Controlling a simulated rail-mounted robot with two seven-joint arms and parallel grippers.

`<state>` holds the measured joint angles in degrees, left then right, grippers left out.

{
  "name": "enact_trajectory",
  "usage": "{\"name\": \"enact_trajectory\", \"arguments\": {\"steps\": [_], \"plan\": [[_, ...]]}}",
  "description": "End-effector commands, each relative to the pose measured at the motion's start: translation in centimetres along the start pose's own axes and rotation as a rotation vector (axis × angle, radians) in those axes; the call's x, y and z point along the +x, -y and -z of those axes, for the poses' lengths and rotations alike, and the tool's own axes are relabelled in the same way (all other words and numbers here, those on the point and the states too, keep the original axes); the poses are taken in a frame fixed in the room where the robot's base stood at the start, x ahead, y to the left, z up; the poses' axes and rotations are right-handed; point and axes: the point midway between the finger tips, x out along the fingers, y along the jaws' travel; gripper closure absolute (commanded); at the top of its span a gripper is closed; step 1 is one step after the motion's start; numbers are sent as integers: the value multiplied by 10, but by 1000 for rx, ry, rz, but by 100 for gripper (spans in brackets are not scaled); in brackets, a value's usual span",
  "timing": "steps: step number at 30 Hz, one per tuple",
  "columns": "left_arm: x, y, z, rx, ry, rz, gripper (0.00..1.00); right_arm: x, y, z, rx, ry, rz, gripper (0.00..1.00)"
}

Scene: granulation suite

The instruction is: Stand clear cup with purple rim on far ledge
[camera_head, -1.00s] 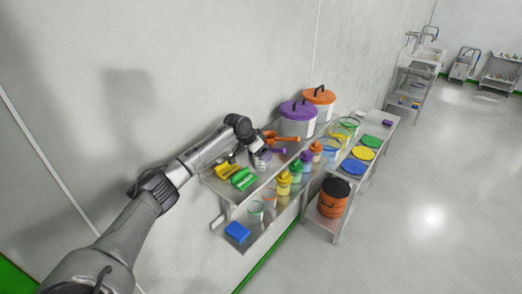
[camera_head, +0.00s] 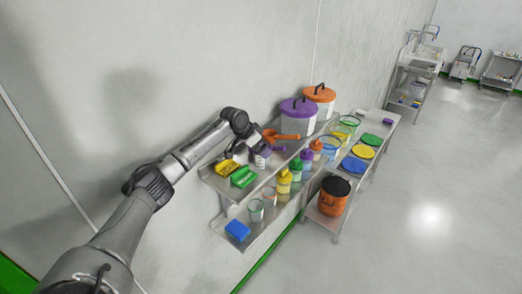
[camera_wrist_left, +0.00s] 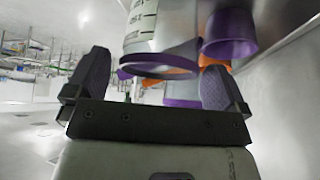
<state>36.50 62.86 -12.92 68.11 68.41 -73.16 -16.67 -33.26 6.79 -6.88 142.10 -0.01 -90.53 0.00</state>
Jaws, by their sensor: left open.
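The clear cup with purple rim (camera_head: 262,157) is at the upper ledge (camera_head: 226,183), beside the yellow and green scoops. In the left wrist view the cup (camera_wrist_left: 150,30) shows its markings and purple rim, in front of and partly between the fingertips. My left gripper (camera_head: 243,154) is open and close to the cup on its left side. Its spread fingers also show in the left wrist view (camera_wrist_left: 155,75), with gaps beside the cup. The arm partly hides the cup's far side. My right gripper is not in view.
A yellow scoop (camera_head: 228,168), a green scoop (camera_head: 243,177) and an orange scoop (camera_head: 280,137) crowd the upper ledge. Purple-lidded (camera_head: 298,118) and orange-lidded (camera_head: 320,98) buckets are further along. A lower ledge holds cups and a blue block (camera_head: 237,230).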

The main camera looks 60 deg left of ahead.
Motion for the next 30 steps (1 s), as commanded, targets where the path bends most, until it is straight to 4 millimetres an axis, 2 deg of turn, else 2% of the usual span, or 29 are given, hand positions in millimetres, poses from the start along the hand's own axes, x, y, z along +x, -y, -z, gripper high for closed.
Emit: {"name": "enact_trajectory", "arguments": {"steps": [6, 12, 18, 30], "plan": [[-31, 0, -2, 2, 0, 3, 0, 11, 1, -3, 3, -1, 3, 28], [-50, 0, 0, 1, 0, 0, 0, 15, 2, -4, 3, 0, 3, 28], [-55, 0, 0, 1, 1, 0, 0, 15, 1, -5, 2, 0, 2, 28], [-54, -1, 0, 11, 2, 3, 0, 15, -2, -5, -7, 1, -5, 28]]}}
